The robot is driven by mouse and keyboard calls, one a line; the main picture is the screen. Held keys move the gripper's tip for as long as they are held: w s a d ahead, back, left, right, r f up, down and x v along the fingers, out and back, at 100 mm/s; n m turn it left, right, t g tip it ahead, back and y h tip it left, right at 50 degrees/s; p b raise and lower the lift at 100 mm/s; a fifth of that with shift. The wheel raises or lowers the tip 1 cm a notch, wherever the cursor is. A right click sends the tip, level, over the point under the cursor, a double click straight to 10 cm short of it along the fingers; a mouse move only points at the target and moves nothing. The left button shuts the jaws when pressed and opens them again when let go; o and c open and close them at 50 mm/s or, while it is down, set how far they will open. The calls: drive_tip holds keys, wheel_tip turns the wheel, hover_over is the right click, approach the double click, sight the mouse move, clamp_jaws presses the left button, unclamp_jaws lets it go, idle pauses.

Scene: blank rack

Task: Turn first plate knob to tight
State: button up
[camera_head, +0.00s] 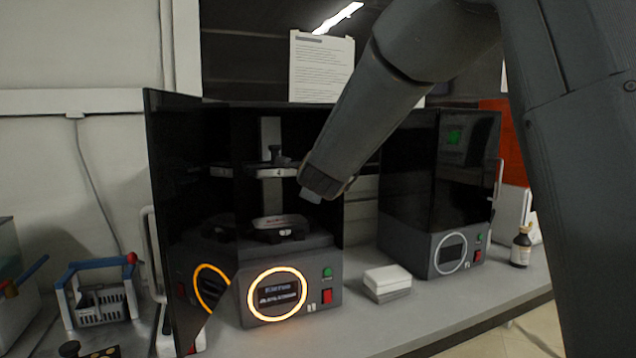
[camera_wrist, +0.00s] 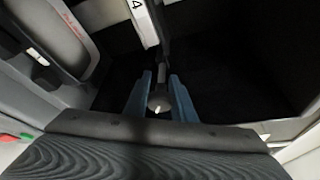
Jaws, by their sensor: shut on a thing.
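My gripper (camera_wrist: 160,92) shows in the wrist view as two blue fingers closed around a small grey knob (camera_wrist: 158,101). The knob is mostly hidden between the fingers, so its turn angle cannot be told. A pale plate edge marked 4 (camera_wrist: 142,22) is just beyond it.
A pale-topped dark part (camera_head: 279,222) lies low in the machine. A closed second machine (camera_head: 430,190) stands to the right. A white box (camera_head: 388,279) lies between them on the bench. A blue-handled rack (camera_head: 100,290) and a brown bottle (camera_head: 521,247) are at the sides.

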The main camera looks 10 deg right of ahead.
drive_tip(key=shift+s+a+f+m+g+y+b, duration=0.15)
drive_tip(key=shift+m+g+y+b, duration=0.35)
drive_tip(key=shift+m+b, duration=0.5)
drive_tip(key=shift+w+a+f+m+g+y+b, duration=0.1)
drive_tip(key=shift+m+g+y+b, duration=0.2)
drive_tip(key=shift+m+y+b, duration=0.45)
drive_tip(key=shift+s+a+f+m+g+y+b, duration=0.15)
drive_tip(key=shift+m+g+y+b, duration=0.25)
drive_tip(key=shift+m+b, duration=0.8)
drive_tip(key=shift+w+m, duration=0.1)
drive_tip(key=shift+m, duration=0.25)
drive_tip(key=o, duration=1)
drive_tip(key=p+v, duration=0.2)
drive_tip(key=v, duration=0.6)
drive_tip(key=shift+w, duration=0.1)
